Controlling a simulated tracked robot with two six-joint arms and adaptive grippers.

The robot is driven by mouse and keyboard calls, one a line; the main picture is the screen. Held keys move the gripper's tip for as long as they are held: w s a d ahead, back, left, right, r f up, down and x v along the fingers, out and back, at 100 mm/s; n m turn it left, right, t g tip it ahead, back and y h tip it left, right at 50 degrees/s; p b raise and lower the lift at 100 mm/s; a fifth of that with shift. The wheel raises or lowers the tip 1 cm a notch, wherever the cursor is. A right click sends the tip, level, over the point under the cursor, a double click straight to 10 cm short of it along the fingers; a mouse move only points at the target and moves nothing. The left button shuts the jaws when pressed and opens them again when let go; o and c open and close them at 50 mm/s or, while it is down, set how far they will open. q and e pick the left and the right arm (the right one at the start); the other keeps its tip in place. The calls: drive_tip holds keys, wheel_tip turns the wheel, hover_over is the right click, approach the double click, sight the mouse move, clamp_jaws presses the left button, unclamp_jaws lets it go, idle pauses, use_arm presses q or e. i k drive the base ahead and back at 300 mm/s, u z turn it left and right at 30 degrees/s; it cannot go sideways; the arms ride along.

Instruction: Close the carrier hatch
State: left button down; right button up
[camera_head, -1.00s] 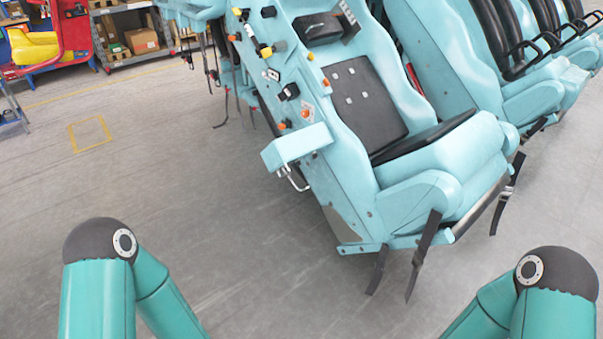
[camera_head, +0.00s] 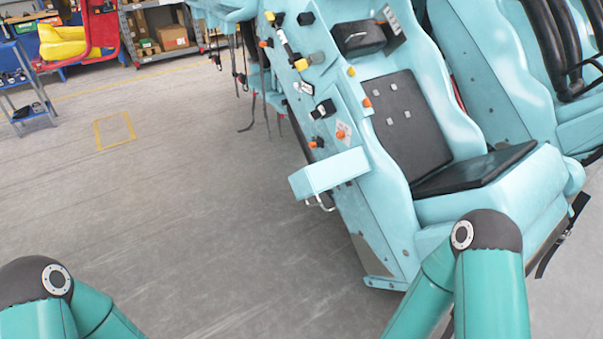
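The coaster carrier (camera_head: 400,190) is a light turquoise seat unit with black pads, right of the middle. A turquoise box-shaped flap (camera_head: 330,172), which looks like the hatch, juts out from the carrier's left side. A metal handle (camera_head: 319,203) hangs under it. The flap stands out from the panel, so the hatch looks open. Its hinge side is not clear to me. My two green arms show only at their dark elbow joints, at the lower left and lower right. The right elbow covers part of the carrier's lower front. Neither gripper is in view.
The carrier's side panel holds several knobs and small fittings (camera_head: 322,109). Straps (camera_head: 248,110) hang behind it. More seats (camera_head: 480,60) stand at the right. A blue cart (camera_head: 28,90) and shelves (camera_head: 165,35) are at the back left. The grey floor (camera_head: 180,210) left of the carrier is clear.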

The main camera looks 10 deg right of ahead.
sight(309, 181)
drive_tip(key=z, duration=0.1)
drive_tip(key=i, duration=1)
drive_tip(key=z, duration=0.55)
